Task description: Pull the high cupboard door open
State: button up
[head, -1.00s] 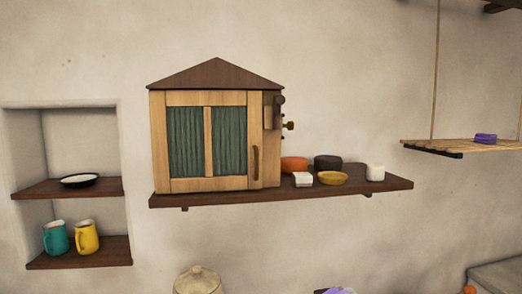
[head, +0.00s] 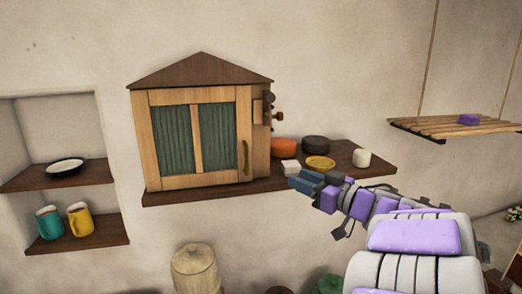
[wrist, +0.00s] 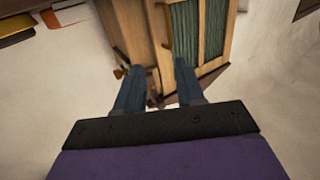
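The high cupboard (head: 262,140) is a small wooden box with a brown gabled top, standing on a wall shelf. Its door (head: 197,138) has two green panels and looks shut. A curved vertical handle (head: 245,158) sits at the door's right edge. My gripper (head: 305,181) is in front of the shelf, right of and a little below the handle, apart from it. In the wrist view my gripper (wrist: 158,84) is open, its two blue fingers spread with nothing held between them. The handle (wrist: 166,30) and door (wrist: 214,35) show beyond the fingertips.
The dark shelf (head: 215,191) carries an orange bowl (head: 284,148), a dark round pot (head: 315,144), a white box (head: 291,167), a yellow dish (head: 319,163) and a white cup (head: 361,158), close to my gripper. A latch knob (head: 278,117) sticks out from the cupboard's right side.

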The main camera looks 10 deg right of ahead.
jog(key=p, duration=0.2)
send_near(251, 162)
jog(key=shift+g+y, duration=0.3)
jog(key=shift+y, duration=0.1)
jog(key=w+a, duration=0.1)
jog(key=a, duration=0.1)
jog(key=w+a+r, duration=0.1)
jog(key=a, duration=0.1)
jog(key=w+a+r, duration=0.1)
jog(key=w+a, duration=0.1)
jog(key=shift+r, duration=0.1)
jog(key=shift+c, duration=0.5)
grip_shut()
